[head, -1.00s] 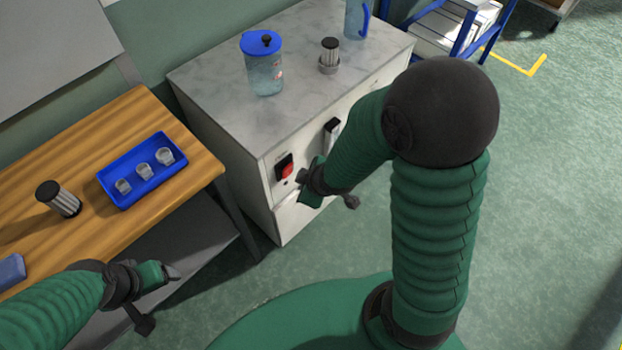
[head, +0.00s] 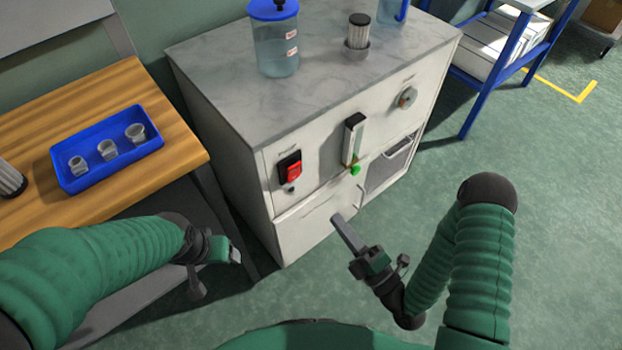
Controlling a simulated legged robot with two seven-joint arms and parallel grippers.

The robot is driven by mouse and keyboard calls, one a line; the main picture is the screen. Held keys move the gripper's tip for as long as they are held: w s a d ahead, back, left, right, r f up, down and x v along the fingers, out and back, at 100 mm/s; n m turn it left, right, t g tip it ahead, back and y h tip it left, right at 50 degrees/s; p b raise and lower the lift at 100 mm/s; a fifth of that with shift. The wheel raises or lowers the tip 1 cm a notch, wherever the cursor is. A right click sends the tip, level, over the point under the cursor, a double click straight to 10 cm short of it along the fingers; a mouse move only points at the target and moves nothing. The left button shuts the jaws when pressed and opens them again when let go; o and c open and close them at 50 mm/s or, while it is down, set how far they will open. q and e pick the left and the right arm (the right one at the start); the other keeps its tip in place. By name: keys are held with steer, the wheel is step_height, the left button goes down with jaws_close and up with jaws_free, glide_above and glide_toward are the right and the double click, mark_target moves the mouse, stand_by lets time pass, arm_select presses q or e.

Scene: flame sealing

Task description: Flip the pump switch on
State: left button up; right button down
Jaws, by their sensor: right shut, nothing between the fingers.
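The pump switch (head: 290,170) is a red rocker in a black housing on the left part of the white cabinet's front (head: 318,215). A small green indicator (head: 355,169) shows bright green below the gauge. My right gripper (head: 338,221) is shut and empty, below and to the right of the switch and apart from it in the picture. My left gripper (head: 236,253) is low, left of the cabinet; its jaw opening is not clear.
A vertical flow gauge (head: 354,138) and a round dial (head: 407,97) are on the cabinet front. A blue-lidded jar (head: 275,45) and a dark-topped cylinder (head: 358,32) stand on top. A blue tray (head: 106,148) with small cups lies on the wooden table (head: 190,150).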

steer(key=shift+a, duration=0.1)
steer(key=b, duration=0.1)
glide_toward(296, 168)
steer(key=x, duration=0.6)
steer(key=shift+w+a+r, duration=0.2)
steer(key=shift+w+a, duration=0.05)
steer(key=shift+r, duration=0.1)
